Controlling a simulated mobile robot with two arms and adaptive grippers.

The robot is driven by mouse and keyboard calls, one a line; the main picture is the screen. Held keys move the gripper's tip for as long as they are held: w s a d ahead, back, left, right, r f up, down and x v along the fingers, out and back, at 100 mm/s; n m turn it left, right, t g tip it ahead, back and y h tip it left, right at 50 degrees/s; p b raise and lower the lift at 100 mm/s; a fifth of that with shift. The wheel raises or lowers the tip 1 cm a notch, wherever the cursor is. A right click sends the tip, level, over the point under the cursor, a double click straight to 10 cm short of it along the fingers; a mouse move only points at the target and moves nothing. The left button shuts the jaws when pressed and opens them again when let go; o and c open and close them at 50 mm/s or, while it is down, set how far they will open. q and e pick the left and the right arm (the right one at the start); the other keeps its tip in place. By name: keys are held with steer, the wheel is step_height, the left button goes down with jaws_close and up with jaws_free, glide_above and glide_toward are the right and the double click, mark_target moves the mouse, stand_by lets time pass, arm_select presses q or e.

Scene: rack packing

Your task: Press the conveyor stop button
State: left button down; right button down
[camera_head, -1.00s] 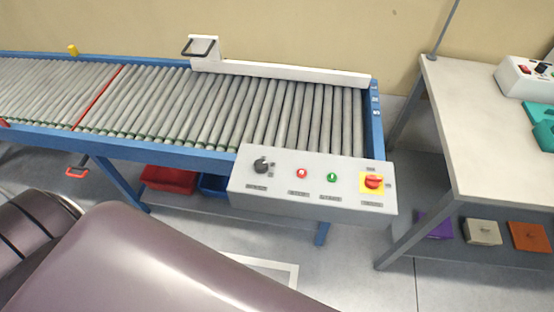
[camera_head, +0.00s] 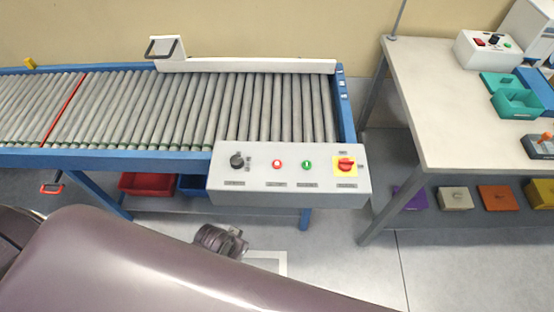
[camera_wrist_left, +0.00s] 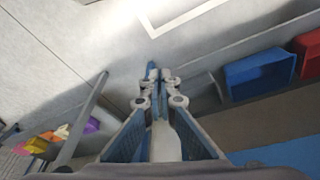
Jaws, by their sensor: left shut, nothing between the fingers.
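The grey control panel (camera_head: 222,190) is on the front of the roller conveyor (camera_head: 190,105) in the head view. It carries a black knob (camera_head: 237,161), a red button (camera_head: 277,164), a green button (camera_head: 307,164) and a red rotary switch (camera_head: 346,163) on a yellow plate. The labels are too small to read. My left gripper (camera_wrist_left: 158,77) is shut and empty in the left wrist view, over the floor. In the head view a dark part of my arm shows below the panel, apart from it. The panel's buttons are not in the wrist view. My right gripper is not in view.
A table (camera_head: 430,110) stands right of the conveyor with a white switch box (camera_head: 488,50) and teal bins (camera_head: 517,103). Red (camera_head: 147,183) and blue (camera_head: 193,185) bins sit under the conveyor. Open floor (camera_head: 330,265) lies in front of the panel.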

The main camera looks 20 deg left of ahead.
arm_select(q)
steer(key=w+d+r+m+h, duration=0.1)
steer(key=w+r, duration=0.3)
steer(key=r, duration=0.5)
steer(key=w+d+r+m+h+p, duration=0.1)
steer(key=w+d+r, duration=0.3)
steer(key=r, duration=0.5)
steer(key=w+d+r+t+h, duration=0.1)
steer(key=w+d+r+h, duration=0.1)
steer(key=r, duration=0.7)
steer(key=shift+w+d+r+m+h+p, duration=0.2)
steer(key=shift+w+h, duration=0.1)
steer(key=shift+w, duration=0.4)
steer(key=shift+w+d+r+m+h+p, duration=0.1)
steer(key=shift+w+r+m+h, duration=0.15)
steer(key=shift+w, duration=0.45)
step_height(320, 180, up, 8)
steer(key=n+h, duration=0.1)
steer(key=h, duration=0.1)
glide_above(274, 163)
steer(key=shift+n, duration=0.25)
steer(key=shift+f, duration=0.1)
step_height(274, 163, down, 6)
steer(key=b, duration=0.7)
steer(key=shift+f, duration=0.25)
steer(key=shift+f+b, duration=0.5)
steer(key=shift+f, duration=0.6)
